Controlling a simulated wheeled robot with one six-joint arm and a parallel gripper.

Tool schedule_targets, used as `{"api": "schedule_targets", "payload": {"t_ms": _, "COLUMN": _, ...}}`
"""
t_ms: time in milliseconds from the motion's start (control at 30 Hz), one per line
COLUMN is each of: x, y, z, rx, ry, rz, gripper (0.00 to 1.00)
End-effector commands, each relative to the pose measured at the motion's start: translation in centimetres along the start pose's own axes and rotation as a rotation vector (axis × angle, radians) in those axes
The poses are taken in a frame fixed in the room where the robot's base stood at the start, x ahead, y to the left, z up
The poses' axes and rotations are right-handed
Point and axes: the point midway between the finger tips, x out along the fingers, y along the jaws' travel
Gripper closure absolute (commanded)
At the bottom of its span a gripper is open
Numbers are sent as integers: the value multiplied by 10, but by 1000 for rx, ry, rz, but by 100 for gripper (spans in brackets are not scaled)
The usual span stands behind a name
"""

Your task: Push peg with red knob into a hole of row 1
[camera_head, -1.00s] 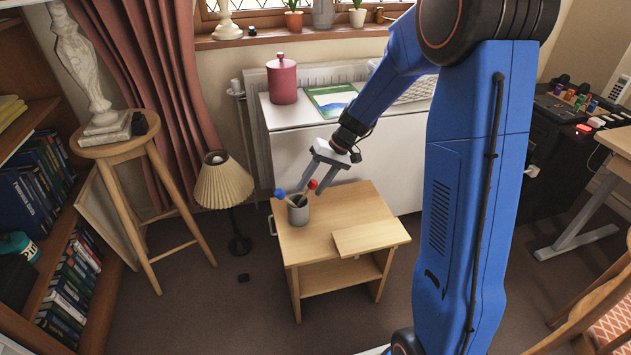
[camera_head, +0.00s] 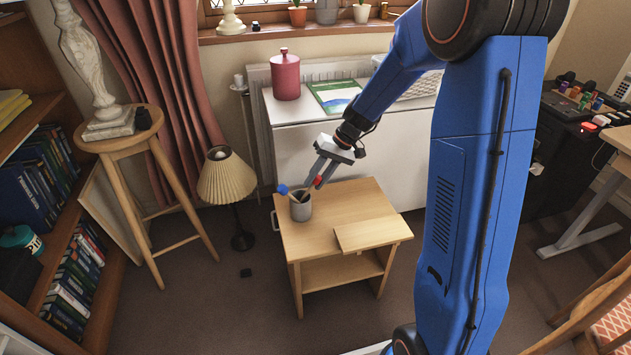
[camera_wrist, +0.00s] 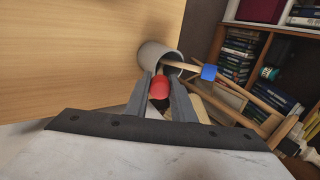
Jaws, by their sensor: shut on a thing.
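The peg with the red knob (camera_wrist: 159,88) stands in a grey cup (camera_wrist: 153,56), its wooden shaft leaning on the cup's inside. In the head view the red knob (camera_head: 318,181) shows just beside the rim of the cup (camera_head: 301,209) on the small wooden table. My gripper (camera_head: 317,182) reaches down over the cup and is shut on the red-knobbed peg, with one finger on each side of the knob in the wrist view (camera_wrist: 160,84). A second peg with a blue knob (camera_wrist: 208,72) leans out of the same cup. No row of holes can be made out clearly.
A thin wooden board (camera_head: 373,233) lies on the right of the small table (camera_head: 345,204). A lamp (camera_head: 227,176) and a stool (camera_head: 118,143) stand to the left. A white cabinet (camera_head: 300,140) is close behind. A black unit (camera_head: 560,135) with coloured knobbed pieces on top stands at right.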

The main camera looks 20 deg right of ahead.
Motion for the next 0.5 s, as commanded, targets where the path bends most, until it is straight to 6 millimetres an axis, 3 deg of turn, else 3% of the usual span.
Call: {"api": "schedule_targets", "payload": {"t_ms": 500, "x": -26, "y": 0, "z": 0, "rx": 0, "ry": 2, "rz": 0, "gripper": 100}}
